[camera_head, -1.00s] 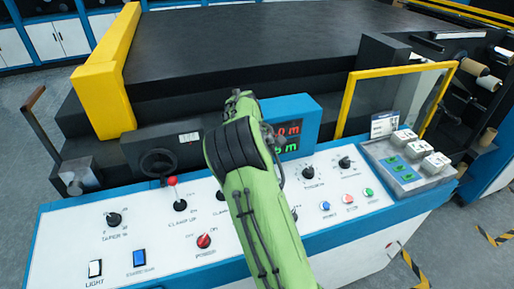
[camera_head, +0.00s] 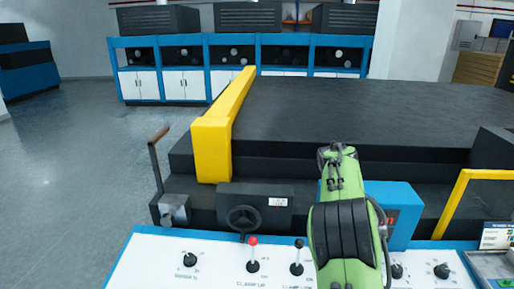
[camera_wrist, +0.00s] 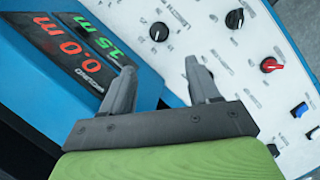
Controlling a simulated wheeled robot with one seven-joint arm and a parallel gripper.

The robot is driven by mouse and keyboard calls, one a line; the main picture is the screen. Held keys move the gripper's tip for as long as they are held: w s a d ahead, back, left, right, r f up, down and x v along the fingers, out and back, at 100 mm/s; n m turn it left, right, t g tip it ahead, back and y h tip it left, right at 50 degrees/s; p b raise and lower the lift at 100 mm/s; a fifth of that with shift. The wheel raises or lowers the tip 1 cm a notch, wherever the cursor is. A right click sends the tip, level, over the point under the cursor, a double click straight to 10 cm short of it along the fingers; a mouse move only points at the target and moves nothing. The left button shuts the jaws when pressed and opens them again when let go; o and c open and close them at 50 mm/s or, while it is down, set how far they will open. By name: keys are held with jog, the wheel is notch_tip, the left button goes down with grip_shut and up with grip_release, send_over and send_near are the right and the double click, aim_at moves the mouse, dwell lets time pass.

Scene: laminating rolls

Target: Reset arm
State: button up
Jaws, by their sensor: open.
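My gripper (camera_wrist: 160,78) is open and empty in the wrist view, its two grey fingers apart above the control panel (camera_wrist: 222,45). The blue display box (camera_wrist: 50,70) with red "0.0 m" and green "15 m" digits lies left of the fingers there. In the head view my green arm rises in front of the machine and covers part of the display box (camera_head: 405,210). My gripper's fingers are hidden behind the arm in that view.
The white control panel (camera_head: 190,275) carries a red-tipped lever (camera_head: 253,255), a black-tipped lever (camera_head: 298,258) and knobs. A black handwheel (camera_head: 243,218) and a yellow post (camera_head: 211,150) stand left of my arm. A yellow frame (camera_head: 455,205) stands to the right. Open floor (camera_head: 70,170) lies at far left.

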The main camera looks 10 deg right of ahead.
jog(key=s+a+r+m+t+y, duration=0.25)
jog(key=s+a+r, duration=0.35)
jog(key=s, duration=0.4)
jog(key=s+a+r+m+t+y, duration=0.1)
jog(key=s+a+r+m+t, duration=0.2)
jog(key=s+a, duration=0.6)
jog(key=s+a+f+m+t, duration=0.1)
jog(key=s+f+m, duration=0.1)
jog(key=s, duration=0.6)
jog(key=shift+s+a+f+h, duration=0.35)
jog(key=shift+a+f, duration=0.05)
jog(key=shift+f, duration=0.4)
